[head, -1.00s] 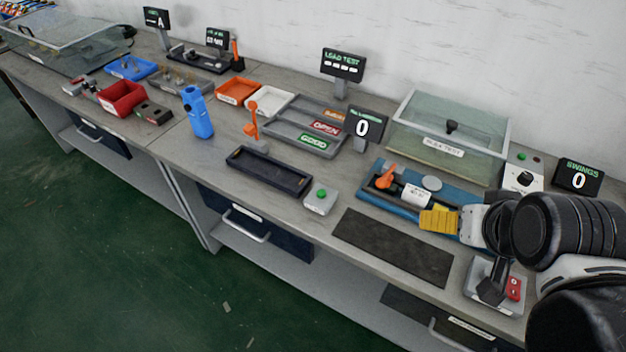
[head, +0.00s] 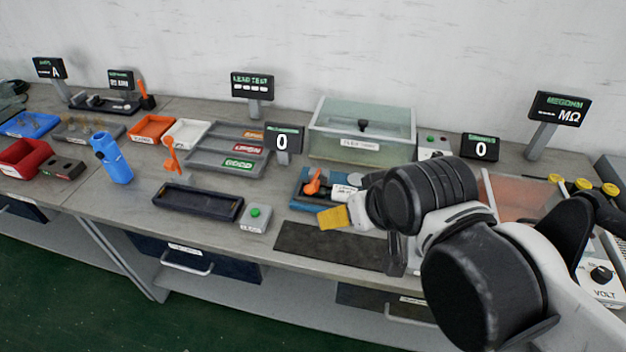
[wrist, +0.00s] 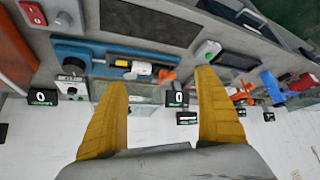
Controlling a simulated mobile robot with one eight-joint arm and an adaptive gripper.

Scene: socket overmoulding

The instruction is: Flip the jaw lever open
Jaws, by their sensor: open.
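The orange jaw lever (head: 313,183) stands on the left part of a blue fixture (head: 303,203), beside a white labelled cylinder. In the wrist view the orange lever (wrist: 165,75) shows near the line between the fingertips, by the right end of the blue fixture (wrist: 66,50). My gripper (head: 333,217) has yellow fingers and hangs at the near side of the fixture in the head view. In the wrist view my gripper (wrist: 162,79) has its fingers wide apart with nothing held. My arm hides the fixture's right part in the head view.
A dark mat (head: 330,247) lies in front of the fixture. A green-button box (head: 254,217) and a dark tray (head: 198,202) lie to its left. A clear-lidded box (head: 362,130) stands behind.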

